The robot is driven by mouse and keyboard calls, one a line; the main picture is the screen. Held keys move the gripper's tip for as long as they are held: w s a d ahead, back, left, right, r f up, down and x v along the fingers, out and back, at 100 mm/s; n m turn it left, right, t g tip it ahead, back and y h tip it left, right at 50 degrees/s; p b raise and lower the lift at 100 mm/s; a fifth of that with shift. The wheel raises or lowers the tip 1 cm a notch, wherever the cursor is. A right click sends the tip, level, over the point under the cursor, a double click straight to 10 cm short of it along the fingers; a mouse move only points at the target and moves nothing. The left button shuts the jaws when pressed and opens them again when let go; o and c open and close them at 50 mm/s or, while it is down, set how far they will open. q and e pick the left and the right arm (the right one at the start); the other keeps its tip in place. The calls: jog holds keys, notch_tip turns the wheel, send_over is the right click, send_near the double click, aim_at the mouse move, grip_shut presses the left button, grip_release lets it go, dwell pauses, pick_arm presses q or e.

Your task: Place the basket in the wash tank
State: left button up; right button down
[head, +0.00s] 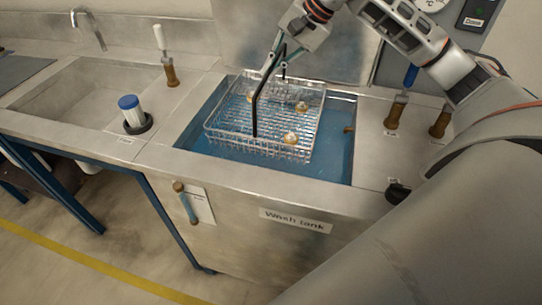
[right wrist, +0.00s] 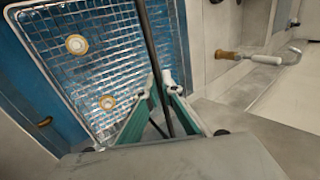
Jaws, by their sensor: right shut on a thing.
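The wire basket (head: 222,136) is inside the opening of the wash tank (head: 340,150), over or in its blue interior. I cannot tell whether it rests on the bottom. A black handle (head: 256,112) rises from the basket. Several small round brass-coloured parts lie in the basket. My right gripper (head: 276,66) is above the basket, shut on the handle. In the right wrist view, its green fingers (right wrist: 161,88) close around the dark bar, with the basket mesh (right wrist: 105,55) beyond. My left gripper is not in view.
Left of the tank is an empty sink basin (head: 75,105) with a tap (head: 88,28). A blue-capped filter (head: 131,112) stands between them.

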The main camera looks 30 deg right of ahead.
aim_at(277, 121)
notch_tip(277, 121, down, 19)
jog(key=shift+f+b, duration=0.2)
jog(key=shift+b, duration=0.55)
jog(key=shift+f, duration=0.15)
jog(key=c, duration=2.2)
grip_release()
jog(key=shift+c, duration=0.2)
jog(key=v, duration=1.1)
jog(key=shift+f, duration=0.1)
jog(key=shift+s+d+r, duration=0.2)
jog(key=shift+s+r, duration=0.1)
jog(key=shift+r, duration=0.25)
